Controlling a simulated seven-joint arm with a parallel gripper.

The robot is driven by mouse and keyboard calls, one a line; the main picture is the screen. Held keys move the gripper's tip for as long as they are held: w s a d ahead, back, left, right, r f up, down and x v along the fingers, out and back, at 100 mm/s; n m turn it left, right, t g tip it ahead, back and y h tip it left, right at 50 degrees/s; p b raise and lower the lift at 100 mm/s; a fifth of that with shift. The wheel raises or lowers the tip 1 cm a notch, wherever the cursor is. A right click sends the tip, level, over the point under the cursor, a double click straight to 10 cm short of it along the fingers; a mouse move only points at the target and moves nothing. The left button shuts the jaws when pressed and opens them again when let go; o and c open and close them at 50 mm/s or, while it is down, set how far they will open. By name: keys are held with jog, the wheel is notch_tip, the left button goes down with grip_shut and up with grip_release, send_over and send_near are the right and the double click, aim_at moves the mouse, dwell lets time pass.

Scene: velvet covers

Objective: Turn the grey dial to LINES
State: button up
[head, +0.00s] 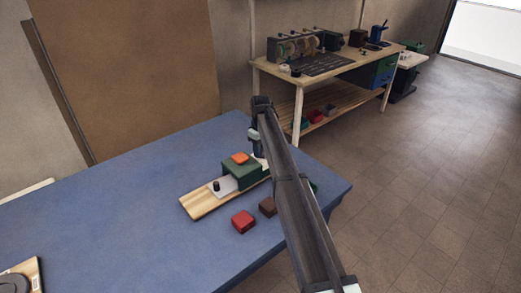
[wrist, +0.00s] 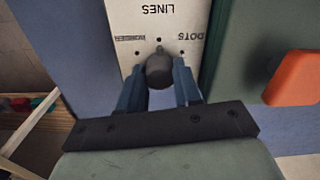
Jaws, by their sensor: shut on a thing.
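The grey dial (wrist: 160,72) is a dark round knob on a white label plate (wrist: 122,20) in the wrist view. LINES reads upside down above it, DOTS is at its right and a smaller word, hard to read, at its left. A small light mark at the dial's top edge seems to face LINES; it is too small to be sure. My gripper (wrist: 159,80) is shut on the dial, one blue finger on each side. In the head view my gripper (head: 257,152) is behind the green box, and the dial is hidden there.
A green box (head: 238,176) with an orange button (head: 240,158) stands on a wooden board (head: 197,204), beside a black knob (head: 216,186). A red block (head: 243,221) and a brown block (head: 267,206) lie in front.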

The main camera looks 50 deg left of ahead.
dwell(0.4)
jog(key=o, duration=1)
jog(key=shift+o, duration=0.2)
notch_tip(320, 180, up, 14)
jog(key=shift+f, duration=0.1)
dwell(0.4)
